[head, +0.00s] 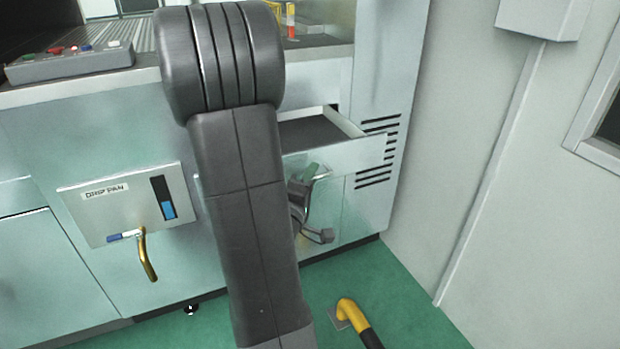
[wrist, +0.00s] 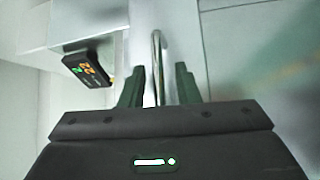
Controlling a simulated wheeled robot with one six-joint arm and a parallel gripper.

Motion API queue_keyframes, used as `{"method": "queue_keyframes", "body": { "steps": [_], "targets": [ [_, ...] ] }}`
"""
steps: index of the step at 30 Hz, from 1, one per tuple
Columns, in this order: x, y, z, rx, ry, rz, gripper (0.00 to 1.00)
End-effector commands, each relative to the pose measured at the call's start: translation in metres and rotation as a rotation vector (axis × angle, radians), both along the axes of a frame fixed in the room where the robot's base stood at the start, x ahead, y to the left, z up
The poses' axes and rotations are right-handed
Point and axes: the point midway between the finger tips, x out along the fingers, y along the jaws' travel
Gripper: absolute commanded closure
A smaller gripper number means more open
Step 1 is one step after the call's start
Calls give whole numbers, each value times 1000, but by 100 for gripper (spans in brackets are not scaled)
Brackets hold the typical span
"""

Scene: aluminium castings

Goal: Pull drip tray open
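A drawer that looks like the drip tray (head: 365,154) stands partly out of the machine at the right in the head view. Its dark inside and pale side wall show, and my arm covers its left part. My gripper (head: 308,180) is just below and in front of its front panel, partly hidden by my arm. In the wrist view my gripper (wrist: 160,78) has its two dark green fingers apart, one on each side of a thin metal bar handle (wrist: 156,50). Gaps show between fingers and bar. The handle is hidden in the head view.
A box marked "DRIP PAN" (head: 90,215) with a blue level gauge and a brass tap (head: 147,258) is left of my arm. A yellow and black post (head: 348,312) rises from the green floor. A dark display (wrist: 88,68) is left of the handle.

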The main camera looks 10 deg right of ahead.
Motion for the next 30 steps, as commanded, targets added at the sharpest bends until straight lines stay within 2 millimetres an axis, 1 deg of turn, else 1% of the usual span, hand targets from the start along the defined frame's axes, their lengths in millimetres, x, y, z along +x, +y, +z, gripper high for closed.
{"method": "queue_keyframes", "body": {
  "steps": [8, 13, 30],
  "targets": [
    [0, 0, 0, 0, -1, 0, 69],
    [-7, 5, -1, 0, 1, 2, 69],
    [-78, 42, -11, -1, 0, 5, 69]
  ]
}}
